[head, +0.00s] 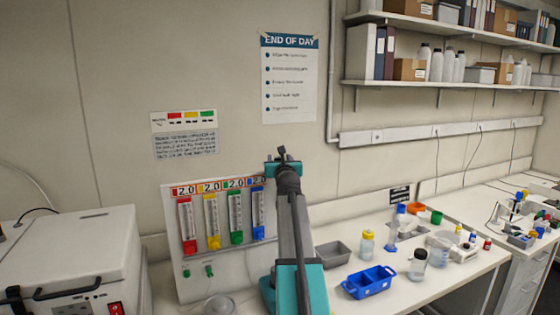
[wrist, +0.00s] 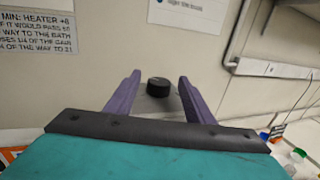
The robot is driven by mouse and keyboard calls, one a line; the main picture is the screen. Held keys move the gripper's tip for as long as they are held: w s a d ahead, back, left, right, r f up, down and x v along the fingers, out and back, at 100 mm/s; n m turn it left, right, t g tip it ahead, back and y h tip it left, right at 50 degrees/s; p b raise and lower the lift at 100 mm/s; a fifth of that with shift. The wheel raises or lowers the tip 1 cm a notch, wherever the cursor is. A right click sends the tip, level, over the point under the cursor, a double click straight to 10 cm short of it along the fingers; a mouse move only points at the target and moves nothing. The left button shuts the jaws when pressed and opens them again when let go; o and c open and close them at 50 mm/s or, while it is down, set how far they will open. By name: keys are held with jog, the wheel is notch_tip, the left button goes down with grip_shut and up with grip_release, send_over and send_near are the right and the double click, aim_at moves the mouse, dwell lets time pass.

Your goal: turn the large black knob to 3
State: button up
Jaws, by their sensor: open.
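My gripper (wrist: 159,76) is open, with its two purple fingers apart and nothing held between them. It also shows in the head view (head: 283,156), raised in front of the wall beside the flowmeter panel. A short black round piece (wrist: 158,87) appears between the fingers in the wrist view, beyond a grey patch. It looks like a knob, but I cannot tell what it is mounted on or whether the fingers reach it. No numbers or pointer are readable on it. No large black knob is visible in the head view, where my arm covers part of the scene.
A white panel (head: 176,275) with red, yellow, green and blue flowmeters stands left of my arm. A white box with a handle (head: 70,255) is at far left. A blue tray (head: 369,283), a grey tray (head: 334,254) and bottles occupy the bench at right. Shelves hang above.

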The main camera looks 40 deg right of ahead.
jog(key=shift+s+a, duration=0.1)
jog(key=b+v, duration=0.5)
jog(key=v, duration=0.8)
jog(key=shift+s, duration=0.2)
jog(key=shift+a, duration=0.15)
dwell(0.3)
